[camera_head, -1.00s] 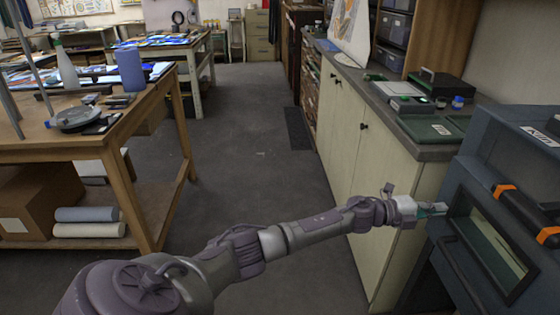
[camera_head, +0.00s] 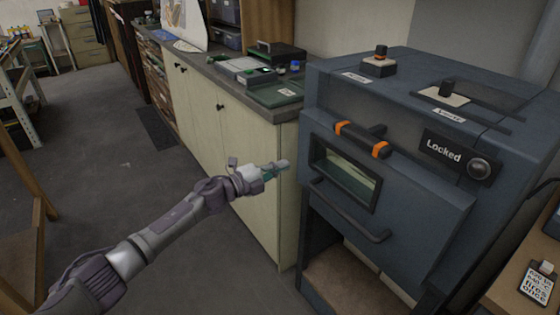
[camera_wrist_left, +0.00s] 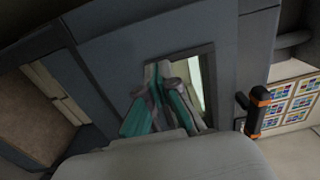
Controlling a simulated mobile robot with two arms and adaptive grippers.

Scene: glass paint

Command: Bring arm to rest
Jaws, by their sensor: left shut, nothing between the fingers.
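My left arm reaches in from the lower left in the head view. Its gripper (camera_head: 274,170) is shut and empty, in front of the cream cabinet and just left of the blue-grey kiln (camera_head: 410,215). The gripper's teal-padded fingers (camera_wrist_left: 160,105) also show in the left wrist view, with the kiln's front and small window behind them. My right gripper is not in view.
The kiln has a window (camera_head: 346,180), a handle with orange ends (camera_head: 362,138), a lower bar handle (camera_head: 350,212) and a "Locked" panel (camera_head: 457,155). The cream cabinet (camera_head: 262,205) stands left of it, with trays on its counter. Floor (camera_head: 110,190) is open at left.

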